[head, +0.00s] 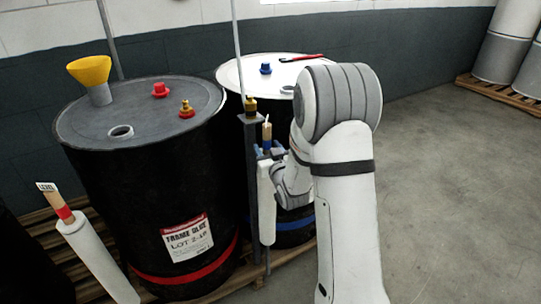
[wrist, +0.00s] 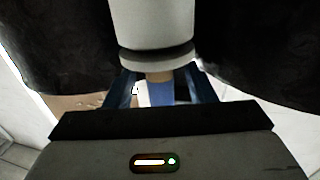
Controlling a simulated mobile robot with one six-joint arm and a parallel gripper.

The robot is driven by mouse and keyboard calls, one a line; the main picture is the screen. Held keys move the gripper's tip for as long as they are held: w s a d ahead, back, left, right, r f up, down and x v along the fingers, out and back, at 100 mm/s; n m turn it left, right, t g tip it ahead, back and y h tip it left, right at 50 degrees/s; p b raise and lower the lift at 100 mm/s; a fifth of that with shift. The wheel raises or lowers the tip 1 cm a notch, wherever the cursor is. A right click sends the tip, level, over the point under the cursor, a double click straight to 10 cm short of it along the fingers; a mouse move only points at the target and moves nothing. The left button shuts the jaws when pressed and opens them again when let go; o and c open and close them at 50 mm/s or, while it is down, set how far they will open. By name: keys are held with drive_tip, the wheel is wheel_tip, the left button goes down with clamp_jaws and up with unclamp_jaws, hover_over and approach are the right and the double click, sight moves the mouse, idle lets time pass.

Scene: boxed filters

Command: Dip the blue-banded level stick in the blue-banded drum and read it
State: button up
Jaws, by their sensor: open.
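The blue-banded level stick (head: 267,143) stands upright in a white tube (head: 267,205) in front of the gap between the two drums. The blue-banded drum (head: 232,108) is the right one, with a pale lid and an open bung hole (head: 288,90); its blue band (head: 293,224) shows low down, and my arm hides much of its side. My gripper (head: 268,152) is open at the stick. In the wrist view its blue fingers (wrist: 162,90) stand either side of the stick's blue band (wrist: 161,95), not visibly closed on it. The stick's lower end is hidden in the tube.
The red-banded drum (head: 110,180) stands left, with a yellow funnel (head: 90,72) on its lid. A red-banded stick (head: 62,208) sits in another tube. A dark post (head: 252,165) stands beside the blue stick's tube. A red tool (head: 302,57) lies on the pale lid.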

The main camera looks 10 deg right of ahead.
sight(268, 127)
drive_tip(key=shift+w, duration=0.6)
clamp_jaws()
drive_tip(key=shift+r+p, duration=1.4)
drive_tip(key=shift+r, duration=2.6)
drive_tip(key=shift+r+p, duration=1.35)
drive_tip(key=shift+r, duration=2.65)
